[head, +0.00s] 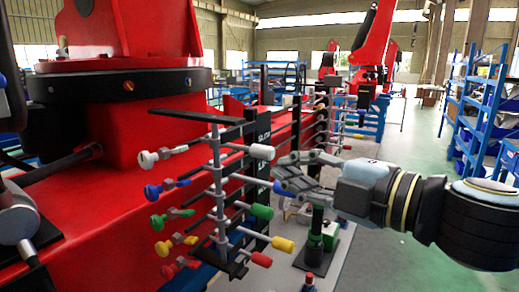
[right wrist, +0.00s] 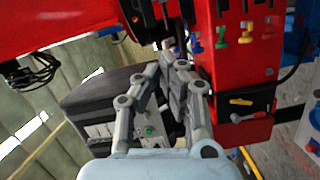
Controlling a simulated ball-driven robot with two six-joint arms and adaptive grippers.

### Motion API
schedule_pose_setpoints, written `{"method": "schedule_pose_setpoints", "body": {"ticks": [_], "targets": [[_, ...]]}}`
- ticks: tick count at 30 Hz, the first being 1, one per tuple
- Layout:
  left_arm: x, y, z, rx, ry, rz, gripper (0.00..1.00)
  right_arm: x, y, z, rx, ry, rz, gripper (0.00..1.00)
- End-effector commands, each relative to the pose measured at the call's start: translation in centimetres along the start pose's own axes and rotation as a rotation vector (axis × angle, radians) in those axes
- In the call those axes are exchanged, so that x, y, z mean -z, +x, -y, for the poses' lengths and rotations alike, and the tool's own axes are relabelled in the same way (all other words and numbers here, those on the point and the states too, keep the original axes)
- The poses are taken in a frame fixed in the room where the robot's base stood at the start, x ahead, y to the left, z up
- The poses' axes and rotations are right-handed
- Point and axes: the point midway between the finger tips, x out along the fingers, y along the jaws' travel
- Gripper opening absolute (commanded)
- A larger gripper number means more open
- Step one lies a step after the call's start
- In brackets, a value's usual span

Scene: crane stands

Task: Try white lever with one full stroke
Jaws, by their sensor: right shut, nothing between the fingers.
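The lever stand (head: 217,190) carries a column of coloured levers in the head view. The white lever is at its top, with a white knob (head: 262,151) on the right end of its rod and white fittings at the left end. My right gripper (head: 279,172) is shut and empty, just right of and slightly below the white knob. I cannot tell whether it touches the knob. In the right wrist view, the shut fingers (right wrist: 172,52) point towards red machinery, and I cannot make out the white lever. My left gripper is not in view.
Blue, green, yellow and red (head: 261,259) lever knobs sit below the white one. A red crane base (head: 95,200) stands behind and left. Blue shelves (head: 485,110) are at the right. Open floor lies between.

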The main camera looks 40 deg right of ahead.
Motion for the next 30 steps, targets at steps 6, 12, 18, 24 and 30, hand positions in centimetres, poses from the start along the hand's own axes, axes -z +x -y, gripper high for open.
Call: {"method": "schedule_pose_setpoints", "body": {"ticks": [6, 12, 18, 24, 30], "targets": [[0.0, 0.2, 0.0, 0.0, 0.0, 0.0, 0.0, -0.1, 0.2, 0.1, -0.001, 0.001, 0.002, 0.0], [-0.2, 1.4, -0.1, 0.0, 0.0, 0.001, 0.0, -0.2, 1.7, 0.2, -0.006, 0.004, 0.007, 0.0], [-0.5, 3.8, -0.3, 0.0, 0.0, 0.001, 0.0, -0.3, 4.2, 0.4, -0.01, 0.006, 0.006, 0.0], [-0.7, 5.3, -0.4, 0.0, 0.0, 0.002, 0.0, -0.3, 6.8, 0.2, -0.007, 0.009, 0.008, 0.0], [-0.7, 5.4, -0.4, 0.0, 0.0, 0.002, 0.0, -0.2, 9.2, -0.1, -0.004, 0.008, 0.006, 0.0]]}}
